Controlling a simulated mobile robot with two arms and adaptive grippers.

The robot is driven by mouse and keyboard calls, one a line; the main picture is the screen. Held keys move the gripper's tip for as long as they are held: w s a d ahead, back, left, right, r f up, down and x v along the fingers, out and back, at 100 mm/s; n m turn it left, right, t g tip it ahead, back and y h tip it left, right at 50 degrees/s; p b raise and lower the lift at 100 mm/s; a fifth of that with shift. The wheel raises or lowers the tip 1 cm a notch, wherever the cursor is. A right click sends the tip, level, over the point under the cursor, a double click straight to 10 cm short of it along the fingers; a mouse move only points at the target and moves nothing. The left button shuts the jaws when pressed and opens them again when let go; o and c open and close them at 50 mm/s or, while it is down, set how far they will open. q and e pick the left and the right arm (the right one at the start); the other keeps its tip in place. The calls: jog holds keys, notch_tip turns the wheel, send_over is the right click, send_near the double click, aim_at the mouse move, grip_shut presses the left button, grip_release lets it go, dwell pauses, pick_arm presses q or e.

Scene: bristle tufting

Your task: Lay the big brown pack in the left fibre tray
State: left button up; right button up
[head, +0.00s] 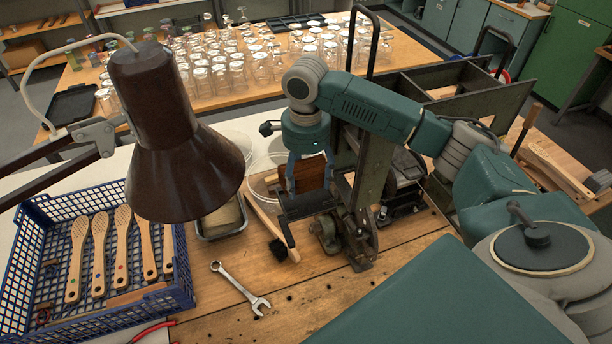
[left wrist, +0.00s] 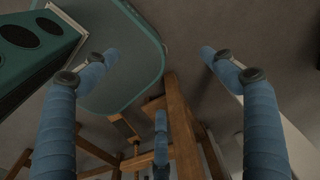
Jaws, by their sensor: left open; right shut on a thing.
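My right gripper (head: 308,163) is shut on a big brown pack (head: 306,177), which hangs upright beside the dark tufting machine (head: 360,205). The gripper and machine hide part of the pack. To its left, a metal tray (head: 208,235) with tan fibre inside stands on the bench; I take it as the left fibre tray. The lamp covers much of this tray. The pack is apart from it. My left gripper shows only in the left wrist view (left wrist: 160,75), its blue fingers spread open and empty.
A brown lamp (head: 170,150) overhangs the bench's left. A blue crate (head: 160,313) holds several wooden brush backs. Clear round dishes (head: 264,187) stand behind. The front bench middle is mostly free.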

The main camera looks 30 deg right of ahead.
jog(key=shift+f, duration=0.3)
pick_arm(q)
jog(key=shift+w, duration=0.65)
pick_arm(e)
jog(key=shift+f, duration=0.15)
jog(key=shift+f, duration=0.2)
jog(key=o, duration=1.8)
jog(key=shift+c, duration=0.2)
pick_arm(q)
jog(key=shift+s, duration=0.3)
pick_arm(e)
jog(key=shift+r, duration=0.1)
jog(key=shift+r, duration=3.45)
